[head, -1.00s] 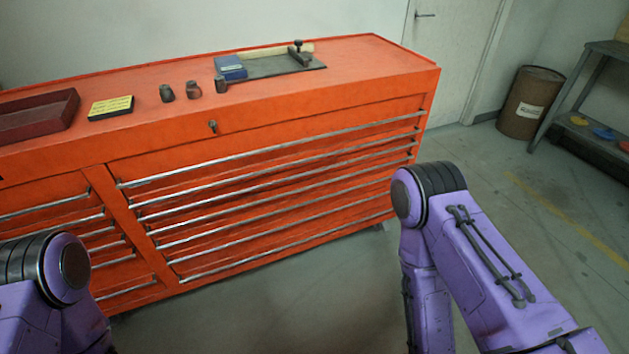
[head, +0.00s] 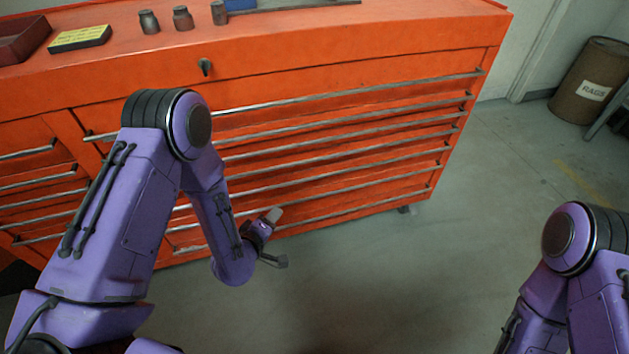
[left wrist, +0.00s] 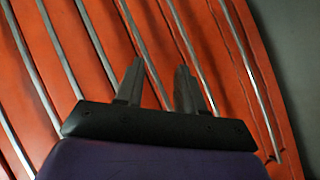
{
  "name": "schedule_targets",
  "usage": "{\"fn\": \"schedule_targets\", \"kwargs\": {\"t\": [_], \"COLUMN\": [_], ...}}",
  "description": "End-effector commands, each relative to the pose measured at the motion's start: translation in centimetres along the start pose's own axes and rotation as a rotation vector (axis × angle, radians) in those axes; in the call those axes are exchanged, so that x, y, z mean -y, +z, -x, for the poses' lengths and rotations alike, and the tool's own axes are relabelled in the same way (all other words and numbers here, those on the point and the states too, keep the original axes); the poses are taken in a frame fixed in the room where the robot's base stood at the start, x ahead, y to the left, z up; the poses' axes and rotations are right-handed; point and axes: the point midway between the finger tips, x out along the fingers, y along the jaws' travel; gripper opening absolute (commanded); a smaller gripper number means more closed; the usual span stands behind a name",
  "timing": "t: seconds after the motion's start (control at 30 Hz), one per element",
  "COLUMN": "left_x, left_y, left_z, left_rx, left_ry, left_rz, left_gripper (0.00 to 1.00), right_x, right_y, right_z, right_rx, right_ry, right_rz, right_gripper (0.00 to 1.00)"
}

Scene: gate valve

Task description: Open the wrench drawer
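The orange tool chest (head: 130,85) stands ahead with a wide bank of drawers, each with a long metal handle bar (head: 360,92). All drawers in view look shut. I cannot tell from the pictures which one is the wrench drawer. My left gripper (head: 275,238) is low in front of the wide drawers, near the lower handles. In the left wrist view its two fingers (left wrist: 158,88) are apart with nothing between them, facing the orange fronts and slanting bars. It appears apart from the handles. My right arm shows at the lower right, but its gripper is out of view.
On the chest top are a red tray (head: 22,38), a yellow-topped box (head: 80,38) and several small metal pieces (head: 183,18). A rags barrel (head: 592,80) stands at the back right. The floor (head: 400,280) before the chest is clear.

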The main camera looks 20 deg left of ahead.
Motion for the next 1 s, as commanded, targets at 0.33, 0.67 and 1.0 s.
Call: {"fn": "schedule_targets", "kwargs": {"t": [0.33, 0.67, 1.0], "left_x": [-8.8, -11.7, -12.9], "left_y": [-1.9, -2.0, -2.1], "left_z": [-7.2, -13.4, -15.7], "left_rx": [0.068, 0.067, 0.066], "left_ry": [0.470, 0.463, 0.459], "left_rz": [0.357, 0.354, 0.355], "left_gripper": [0.38, 0.38, 0.38], "right_x": [0.6, 0.6, 0.6], "right_y": [2.5, 2.7, 2.8], "right_z": [-6.2, -6.6, -6.8], "right_rx": [-0.001, -0.001, -0.001], "right_ry": [0.000, 0.000, 0.000], "right_rz": [0.000, -0.001, -0.001], "right_gripper": [0.43, 0.43, 0.43]}}
